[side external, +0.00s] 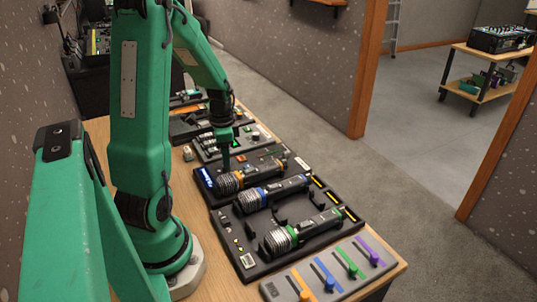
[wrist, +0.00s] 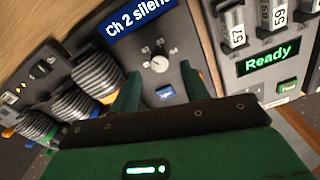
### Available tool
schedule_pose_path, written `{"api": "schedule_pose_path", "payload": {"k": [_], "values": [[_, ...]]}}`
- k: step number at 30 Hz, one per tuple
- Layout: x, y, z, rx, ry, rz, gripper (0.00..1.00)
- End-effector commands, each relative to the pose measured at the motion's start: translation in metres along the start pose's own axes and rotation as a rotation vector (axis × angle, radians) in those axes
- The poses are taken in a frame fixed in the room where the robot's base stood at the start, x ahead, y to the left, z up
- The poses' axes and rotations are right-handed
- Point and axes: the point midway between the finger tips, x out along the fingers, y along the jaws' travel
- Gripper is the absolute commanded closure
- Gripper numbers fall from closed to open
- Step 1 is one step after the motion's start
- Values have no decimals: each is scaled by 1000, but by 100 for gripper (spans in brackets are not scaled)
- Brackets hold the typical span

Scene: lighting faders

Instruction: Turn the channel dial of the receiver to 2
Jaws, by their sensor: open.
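The receiver (wrist: 117,62) is a dark panel with a blue display (wrist: 140,24) reading "Ch 2 silen…", cut off by the frame. Its channel dial (wrist: 160,63) is a small round pale knob with little marks around it; I cannot tell which mark it points at. My gripper (wrist: 159,72) is open, one finger on each side of the dial in the picture, with nothing held. Contact with the dial cannot be told. In the side view my gripper (side external: 225,163) points down beside the receiver's lit blue display (side external: 207,179), and the dial cannot be made out there.
Microphones with orange (side external: 250,175), blue (side external: 272,191) and green (side external: 302,232) rings lie in a row nearby. A blue button (wrist: 165,92) sits below the dial. Right of it is a panel with a green "Ready" display (wrist: 268,57). Coloured faders (side external: 330,272) are at the front.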

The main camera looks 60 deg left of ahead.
Motion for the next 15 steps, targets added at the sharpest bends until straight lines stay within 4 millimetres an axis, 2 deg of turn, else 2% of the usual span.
{"api": "schedule_pose_path", "payload": {"k": [9, 15], "values": [[-38, -1, -1, 1, 2, -3, 54], [-48, 0, 0, 1, 0, -1, 54]]}}
